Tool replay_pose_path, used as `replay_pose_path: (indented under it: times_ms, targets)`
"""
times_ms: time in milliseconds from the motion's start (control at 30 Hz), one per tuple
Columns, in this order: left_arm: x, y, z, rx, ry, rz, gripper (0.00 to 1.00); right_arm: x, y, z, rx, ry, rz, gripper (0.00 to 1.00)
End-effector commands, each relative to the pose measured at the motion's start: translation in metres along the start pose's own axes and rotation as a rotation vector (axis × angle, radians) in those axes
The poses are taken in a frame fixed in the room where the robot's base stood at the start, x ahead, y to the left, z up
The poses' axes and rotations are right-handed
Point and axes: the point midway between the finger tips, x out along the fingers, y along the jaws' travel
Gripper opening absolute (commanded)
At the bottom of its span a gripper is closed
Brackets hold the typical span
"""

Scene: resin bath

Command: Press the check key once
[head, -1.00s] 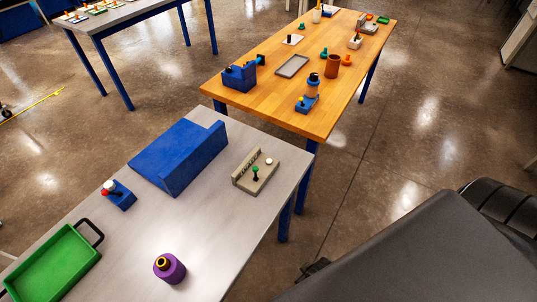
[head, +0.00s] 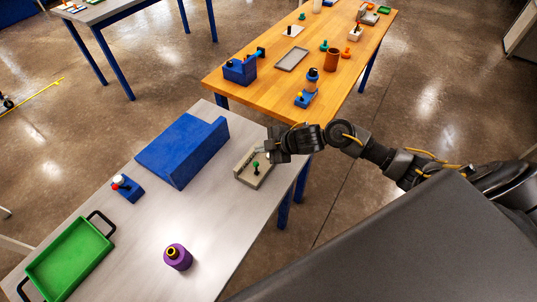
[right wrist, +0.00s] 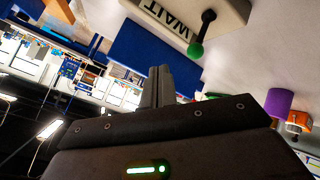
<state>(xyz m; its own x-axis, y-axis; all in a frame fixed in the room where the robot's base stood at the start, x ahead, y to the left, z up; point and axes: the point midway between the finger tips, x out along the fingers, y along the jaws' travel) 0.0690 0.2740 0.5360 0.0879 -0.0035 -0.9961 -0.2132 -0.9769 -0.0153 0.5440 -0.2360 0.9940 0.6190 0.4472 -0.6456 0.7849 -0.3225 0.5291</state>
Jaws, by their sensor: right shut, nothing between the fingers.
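The beige device (head: 243,179) stands near the right edge of the grey table, with a raised back wall and a green ball on a dark stem (head: 256,164). In the right wrist view its face reads "WAIT" (right wrist: 168,14), and the green ball (right wrist: 195,50) hangs on its black stem. My right gripper (head: 261,150) is at the device's far right end, over where its white knob stood; that knob is hidden now. In the right wrist view the fingers (right wrist: 159,72) are shut and empty. Contact cannot be told. No key is labelled as check. My left gripper is out of view.
A blue wedge block (head: 185,150) stands left of the device. A wooden table (head: 235,93) with several objects stands beyond.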

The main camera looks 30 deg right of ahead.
Motion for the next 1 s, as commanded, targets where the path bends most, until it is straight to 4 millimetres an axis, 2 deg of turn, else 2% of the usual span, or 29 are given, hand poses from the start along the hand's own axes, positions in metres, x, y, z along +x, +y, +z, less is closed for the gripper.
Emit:
replay_pose_path:
  times_ms: [33, 100, 300, 767, 1000]
  targets:
    - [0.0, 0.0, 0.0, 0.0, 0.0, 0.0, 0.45, -0.005, 0.018, 0.009, -0.036, -0.002, -0.019, 0.0]
    - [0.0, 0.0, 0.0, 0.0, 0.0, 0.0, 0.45, -0.011, 0.031, 0.019, -0.066, 0.001, -0.054, 0.0]
    - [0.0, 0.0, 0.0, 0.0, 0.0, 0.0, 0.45, -0.023, 0.05, 0.033, -0.091, 0.005, -0.104, 0.0]
    - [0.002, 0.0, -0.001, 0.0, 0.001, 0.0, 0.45, -0.021, 0.049, 0.035, -0.092, 0.007, -0.109, 0.0]
    - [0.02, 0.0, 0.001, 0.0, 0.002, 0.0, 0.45, -0.01, 0.039, 0.044, -0.092, 0.007, -0.108, 0.0]
